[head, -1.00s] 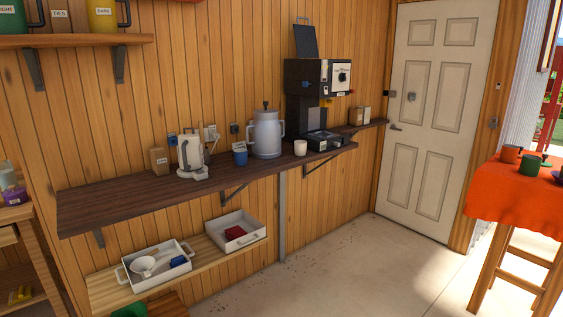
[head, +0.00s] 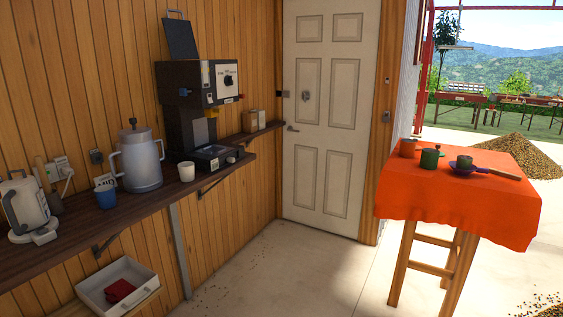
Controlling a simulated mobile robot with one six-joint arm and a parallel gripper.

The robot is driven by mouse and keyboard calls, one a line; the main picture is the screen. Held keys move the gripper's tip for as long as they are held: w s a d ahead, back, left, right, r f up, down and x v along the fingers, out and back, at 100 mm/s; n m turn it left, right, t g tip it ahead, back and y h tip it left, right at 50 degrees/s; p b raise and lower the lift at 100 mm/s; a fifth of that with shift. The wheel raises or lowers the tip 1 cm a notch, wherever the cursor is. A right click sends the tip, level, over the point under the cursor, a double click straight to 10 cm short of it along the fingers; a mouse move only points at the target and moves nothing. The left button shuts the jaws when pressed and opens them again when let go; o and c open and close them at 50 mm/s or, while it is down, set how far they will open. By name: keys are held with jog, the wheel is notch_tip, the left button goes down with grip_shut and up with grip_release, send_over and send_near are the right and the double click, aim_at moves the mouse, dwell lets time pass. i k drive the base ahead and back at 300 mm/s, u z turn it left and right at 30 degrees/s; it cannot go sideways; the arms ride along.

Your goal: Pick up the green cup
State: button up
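A dark green cup (head: 429,158) stands upright on the orange cloth of a tall table (head: 450,199) at the right in the head view. To its right, another dark, greenish cup-like item (head: 464,161) sits on a purple saucer (head: 482,170); its exact colour is hard to tell. A brown-orange cup (head: 407,148) stands just behind and left of the green cup. My gripper is not in view.
A dark wall shelf (head: 75,231) on the left holds a kettle (head: 27,205), a blue cup (head: 105,195), a large metal pot (head: 138,158), a white cup (head: 186,171) and a black machine (head: 200,95). The concrete floor (head: 300,270) between shelf and table is clear.

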aim_at(463, 162)
jog(key=z, duration=0.35)
jog(key=i, duration=0.8)
jog(key=z, duration=0.45)
jog(key=i, duration=2.1)
jog(key=z, duration=0.15)
